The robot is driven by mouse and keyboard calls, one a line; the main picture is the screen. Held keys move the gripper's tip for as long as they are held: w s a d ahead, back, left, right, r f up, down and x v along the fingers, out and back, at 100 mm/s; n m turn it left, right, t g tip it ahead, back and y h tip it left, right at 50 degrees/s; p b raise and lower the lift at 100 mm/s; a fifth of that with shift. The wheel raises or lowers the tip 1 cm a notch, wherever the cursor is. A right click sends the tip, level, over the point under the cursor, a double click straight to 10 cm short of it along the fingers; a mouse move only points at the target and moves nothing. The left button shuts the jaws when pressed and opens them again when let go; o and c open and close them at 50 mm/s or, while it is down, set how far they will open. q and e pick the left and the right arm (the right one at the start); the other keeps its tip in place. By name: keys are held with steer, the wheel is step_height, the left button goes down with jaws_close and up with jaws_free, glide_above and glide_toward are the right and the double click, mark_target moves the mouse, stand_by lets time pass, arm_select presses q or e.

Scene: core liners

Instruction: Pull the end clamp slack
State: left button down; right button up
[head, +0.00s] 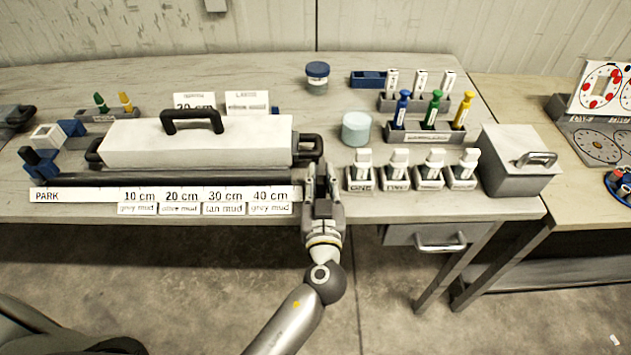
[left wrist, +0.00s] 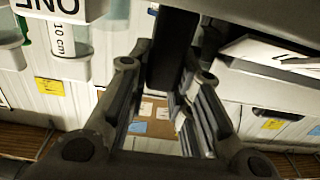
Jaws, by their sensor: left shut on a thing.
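A long white core box (head: 195,143) with a black top handle (head: 193,119) lies on the table. At its right end is the dark end clamp (head: 308,146), with a loop-shaped handle. My left gripper (head: 322,172) reaches up from below to this right end and is shut on the end clamp, covering part of it. In the left wrist view a black bar (left wrist: 172,50) stands between the fingers of the left gripper (left wrist: 160,85). Whether the clamp is tight or slack cannot be seen. My right gripper is not in view.
A white label strip (head: 85,195) runs along the table's front edge. Several small labelled holders, one marked ONE (head: 361,178), stand close right of my gripper. A pale jar (head: 356,128) stands behind them. A grey box (head: 518,160) sits further right.

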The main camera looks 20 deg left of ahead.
arm_select(q)
steer(key=shift+d, duration=0.25)
steer(key=c, duration=1.6)
jaws_free()
steer(key=shift+d, duration=0.1)
steer(key=shift+o, duration=0.2)
steer(key=shift+s+f, duration=0.1)
steer(key=shift+s, duration=0.35)
steer(key=v, duration=1.1)
